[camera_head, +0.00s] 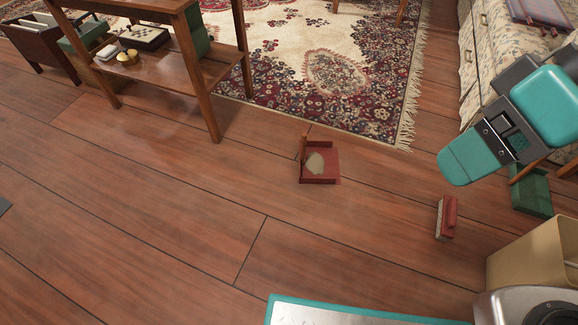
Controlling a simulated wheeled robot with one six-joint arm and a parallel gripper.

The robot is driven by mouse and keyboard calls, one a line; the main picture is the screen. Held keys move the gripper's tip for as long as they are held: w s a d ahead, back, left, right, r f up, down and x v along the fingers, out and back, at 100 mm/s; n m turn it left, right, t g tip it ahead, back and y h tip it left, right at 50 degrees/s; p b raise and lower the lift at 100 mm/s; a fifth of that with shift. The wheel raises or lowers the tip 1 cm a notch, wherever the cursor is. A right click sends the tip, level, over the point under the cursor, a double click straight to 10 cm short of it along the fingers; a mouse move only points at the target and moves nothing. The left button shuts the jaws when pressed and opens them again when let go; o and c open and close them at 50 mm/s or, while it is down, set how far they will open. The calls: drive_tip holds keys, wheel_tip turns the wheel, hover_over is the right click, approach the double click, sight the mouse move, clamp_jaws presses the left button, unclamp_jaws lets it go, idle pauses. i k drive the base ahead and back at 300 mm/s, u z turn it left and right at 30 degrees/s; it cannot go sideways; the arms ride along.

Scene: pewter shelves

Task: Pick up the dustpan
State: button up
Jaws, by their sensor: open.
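The dustpan (321,178) is a small red-brown pan with raised sides. It lies on the wooden floor near the middle of the view, with a beige patch, perhaps dust, inside it. A short upright part, perhaps its handle, rises at its left back corner. Part of my arm, teal and dark grey, reaches in from the upper right, above the floor and right of the dustpan. I see no fingers of my gripper, and nothing of mine touches the dustpan.
A red brush (447,217) lies on the floor to the right. A green bin (532,192) and a tan box (535,262) stand further right. A patterned rug (335,75) and a wooden shelf table (168,71) are behind.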

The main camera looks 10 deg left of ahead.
sight(319, 161)
drive_tip(key=u, duration=1.5)
drive_tip(key=k, duration=0.7)
drive_tip(key=z, duration=0.9)
drive_tip(key=i, duration=1)
drive_tip(key=u, duration=0.05)
